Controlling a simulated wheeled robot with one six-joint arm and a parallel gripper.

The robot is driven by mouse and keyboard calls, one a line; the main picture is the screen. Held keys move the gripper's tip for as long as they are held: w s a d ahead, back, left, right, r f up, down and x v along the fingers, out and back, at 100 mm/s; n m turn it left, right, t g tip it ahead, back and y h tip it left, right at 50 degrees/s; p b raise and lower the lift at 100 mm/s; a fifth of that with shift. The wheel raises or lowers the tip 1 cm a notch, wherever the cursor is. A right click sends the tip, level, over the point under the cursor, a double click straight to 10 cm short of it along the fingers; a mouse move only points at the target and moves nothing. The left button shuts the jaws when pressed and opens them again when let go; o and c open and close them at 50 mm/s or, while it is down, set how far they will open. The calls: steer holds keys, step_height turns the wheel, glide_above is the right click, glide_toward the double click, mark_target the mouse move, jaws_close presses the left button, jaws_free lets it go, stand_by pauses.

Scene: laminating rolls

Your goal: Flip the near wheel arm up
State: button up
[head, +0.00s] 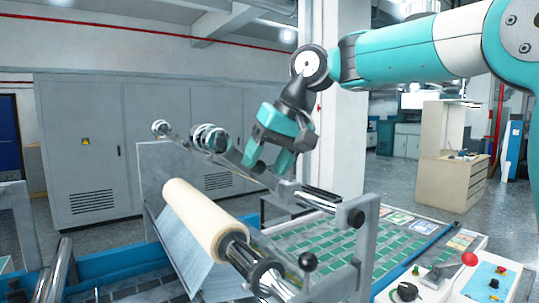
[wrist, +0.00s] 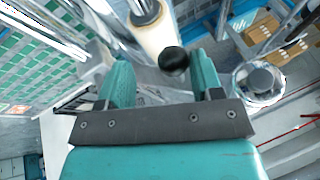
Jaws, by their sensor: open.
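The near wheel arm (head: 252,168) is a grey bar sloping up to the left from the machine's frame, with a shiny wheel (head: 209,138) at its upper end. A shiny wheel with a grey hub (wrist: 260,82) shows right of the fingers in the wrist view. My gripper (head: 268,163) points down over the bar in the head view, its teal fingers apart. In the wrist view my gripper (wrist: 162,82) is open, with a black ball knob (wrist: 174,60) seen between and beyond the fingertips. Contact with the arm cannot be told.
A cream roll (head: 205,220) lies on a shaft below and left of my gripper. A farther wheel (head: 160,127) stands behind. A black ball knob (head: 308,261) stands at the near frame. A green-tiled bed (head: 325,240) and control panel (head: 450,285) are to the right.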

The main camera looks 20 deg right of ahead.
steer(key=v, duration=0.7)
steer(key=shift+r, duration=0.25)
steer(key=shift+s+d, duration=0.1)
